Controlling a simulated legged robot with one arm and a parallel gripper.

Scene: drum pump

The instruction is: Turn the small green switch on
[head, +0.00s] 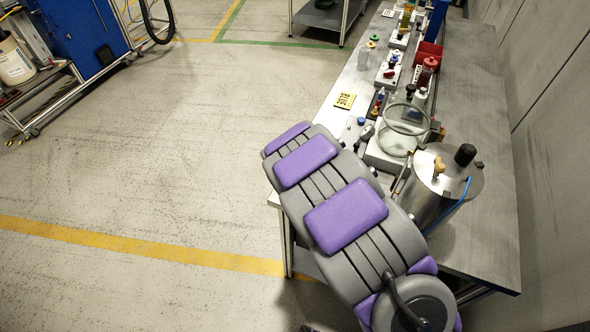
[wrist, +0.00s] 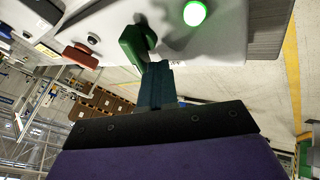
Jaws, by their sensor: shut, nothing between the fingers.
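The small green switch (wrist: 137,43) is a dark green lever standing out from a pale panel at the upper middle of the wrist view. My gripper (wrist: 157,68) is shut and empty, its fingertips right at the switch's lower right side. They look in contact with it, but a small gap cannot be ruled out. A round green lamp (wrist: 194,13) glows on the same panel, right of the switch. In the head view my arm covers the near end of the bench, and I cannot make out the gripper or the switch there.
A red lever (wrist: 80,57) and a black knob (wrist: 93,38) sit left of the switch. In the head view a long grey bench (head: 478,130) carries a steel drum (head: 430,195), a glass vessel (head: 398,143) and several small devices. The floor (head: 170,140) at left is open.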

